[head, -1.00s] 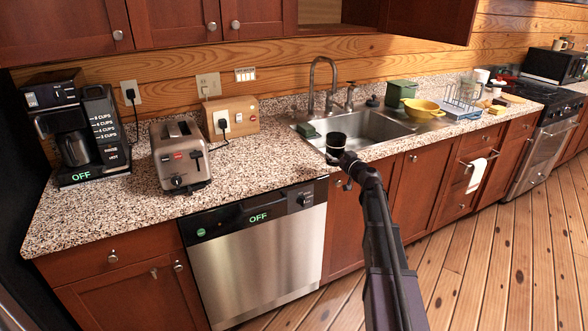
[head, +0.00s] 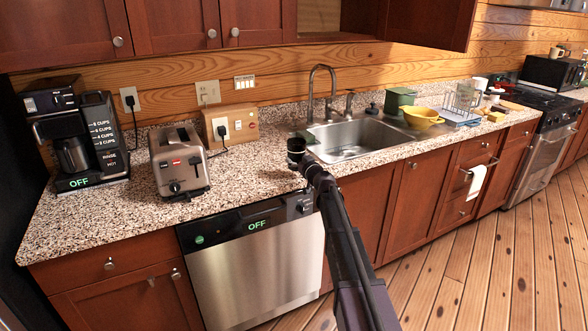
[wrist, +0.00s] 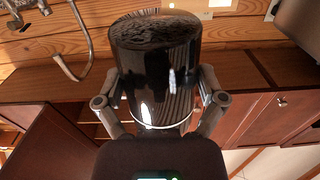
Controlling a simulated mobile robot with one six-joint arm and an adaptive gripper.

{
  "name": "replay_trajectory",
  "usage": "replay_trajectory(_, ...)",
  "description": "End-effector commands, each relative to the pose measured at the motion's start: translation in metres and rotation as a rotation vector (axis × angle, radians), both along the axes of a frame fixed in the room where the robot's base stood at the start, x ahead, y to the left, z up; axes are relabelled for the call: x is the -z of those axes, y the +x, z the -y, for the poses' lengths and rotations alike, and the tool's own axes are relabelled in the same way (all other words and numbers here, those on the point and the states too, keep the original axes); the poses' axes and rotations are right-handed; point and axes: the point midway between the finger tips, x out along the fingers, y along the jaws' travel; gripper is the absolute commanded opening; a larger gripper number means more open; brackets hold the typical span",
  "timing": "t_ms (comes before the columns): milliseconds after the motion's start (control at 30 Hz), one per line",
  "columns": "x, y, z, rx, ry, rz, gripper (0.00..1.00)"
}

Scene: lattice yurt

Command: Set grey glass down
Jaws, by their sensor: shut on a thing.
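The grey glass (head: 296,144) looks like a dark, glossy cylinder in the head view. It is over the speckled countertop (head: 248,178), just left of the sink and near the counter's front edge. My gripper (head: 297,160) is shut on it from the front side. In the wrist view the glass (wrist: 155,48) fills the upper middle, between the two fingers of my gripper (wrist: 160,92), with a pale ring around its near end. I cannot tell whether the glass touches the counter; my gripper hides its lower part.
The sink (head: 350,140) with its faucet (head: 322,85) lies right of the glass. A toaster (head: 180,162), a wooden box (head: 230,124) and a coffee maker (head: 75,140) stand to the left. The counter between toaster and glass is clear.

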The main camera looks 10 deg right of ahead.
Motion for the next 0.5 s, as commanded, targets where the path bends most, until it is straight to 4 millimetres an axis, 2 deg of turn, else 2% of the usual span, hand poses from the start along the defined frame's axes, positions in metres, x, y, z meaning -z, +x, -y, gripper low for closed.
replay_trajectory(500,0.001,0.0037,-0.0085,-0.001,0.0,0.0,0.39)
